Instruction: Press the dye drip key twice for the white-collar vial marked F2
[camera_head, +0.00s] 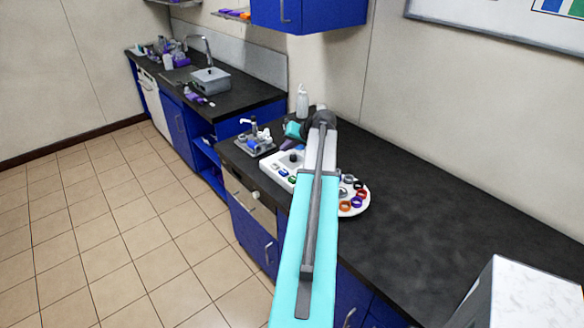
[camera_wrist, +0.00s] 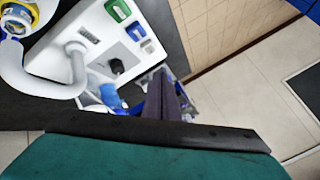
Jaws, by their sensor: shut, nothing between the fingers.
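A white device (camera_head: 273,164) with coloured keys stands on the dark counter, partly behind my arm. Which key is the dye drip key cannot be read. A round white carousel (camera_head: 342,212) holds vials with coloured collars beside the device; no F2 mark is legible. My gripper (camera_wrist: 160,76) is shut and empty, its dark fingers pointing past the panel's edge near the knob.
A small stand with a tap (camera_head: 254,138) is left of the device. A white bottle (camera_head: 302,102) stands near the wall. A grey box-like unit (camera_head: 525,295) is at the lower right. The counter (camera_head: 440,215) right of the carousel is clear.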

